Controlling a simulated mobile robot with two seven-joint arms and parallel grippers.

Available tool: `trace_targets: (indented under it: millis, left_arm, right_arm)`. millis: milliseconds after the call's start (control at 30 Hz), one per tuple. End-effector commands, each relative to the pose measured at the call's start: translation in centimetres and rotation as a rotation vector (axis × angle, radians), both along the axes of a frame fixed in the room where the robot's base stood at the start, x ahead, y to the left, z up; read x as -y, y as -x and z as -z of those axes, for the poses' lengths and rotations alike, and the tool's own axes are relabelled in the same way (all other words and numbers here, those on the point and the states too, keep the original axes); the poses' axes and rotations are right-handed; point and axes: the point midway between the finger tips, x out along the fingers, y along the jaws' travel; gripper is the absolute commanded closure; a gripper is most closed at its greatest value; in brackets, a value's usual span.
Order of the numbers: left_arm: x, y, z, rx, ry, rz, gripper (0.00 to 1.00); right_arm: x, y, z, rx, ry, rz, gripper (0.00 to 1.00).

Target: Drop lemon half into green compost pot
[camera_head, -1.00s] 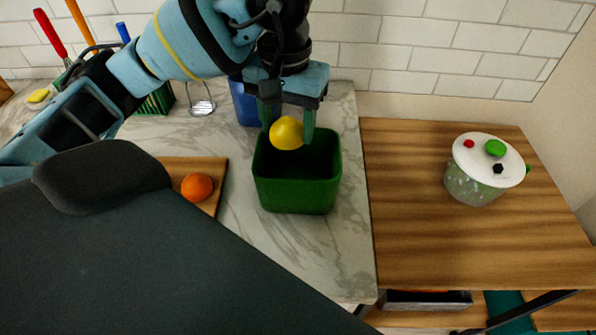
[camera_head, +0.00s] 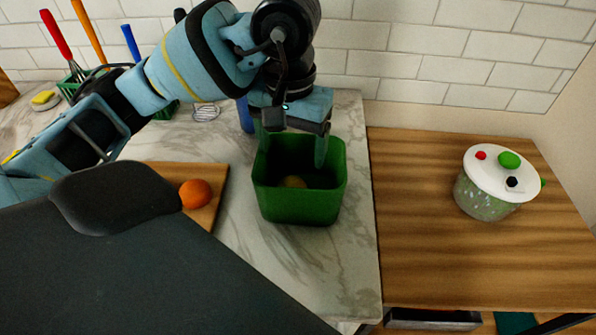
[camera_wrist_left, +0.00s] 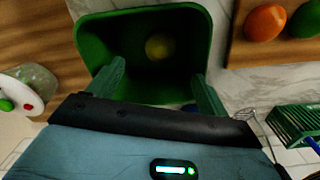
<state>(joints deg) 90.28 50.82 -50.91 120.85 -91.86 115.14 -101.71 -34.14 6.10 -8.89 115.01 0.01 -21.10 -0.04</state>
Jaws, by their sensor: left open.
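The green compost pot (camera_head: 300,205) stands upright on the marble counter near its right edge. The yellow lemon half (camera_head: 294,182) lies inside the pot, partly hidden by the front wall. It also shows dimly inside the pot in the left wrist view (camera_wrist_left: 159,47). My left gripper (camera_head: 293,148) is open and empty above the back of the pot, with its fingers spread near the pot's rim. In the left wrist view the two green fingers (camera_wrist_left: 160,85) are apart with nothing between them. My right gripper is not seen.
An orange (camera_head: 196,193) sits on a wooden board (camera_head: 208,218) left of the pot. A lidded glass jar (camera_head: 487,204) stands on the wooden counter (camera_head: 430,240) at right. A green rack (camera_wrist_left: 296,119) and a whisk (camera_head: 206,112) are behind.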

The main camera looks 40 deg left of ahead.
Motion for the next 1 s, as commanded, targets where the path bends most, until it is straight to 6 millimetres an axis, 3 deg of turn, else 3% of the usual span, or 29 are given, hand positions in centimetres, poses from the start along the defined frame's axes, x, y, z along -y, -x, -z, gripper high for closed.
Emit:
trace_targets:
  millis: [167,600,1000]
  left_arm:
    - [0.0,0.0,-0.7,0.001,-0.001,0.000,0.21]
    - [0.0,0.0,-7.0,0.005,-0.001,-0.001,0.21]
    - [0.0,0.0,-7.8,0.000,0.000,0.000,0.21]
  right_arm:
    - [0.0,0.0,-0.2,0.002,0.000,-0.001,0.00]
    - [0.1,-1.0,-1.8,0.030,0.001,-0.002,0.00]
    - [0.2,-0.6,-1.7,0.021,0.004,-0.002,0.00]
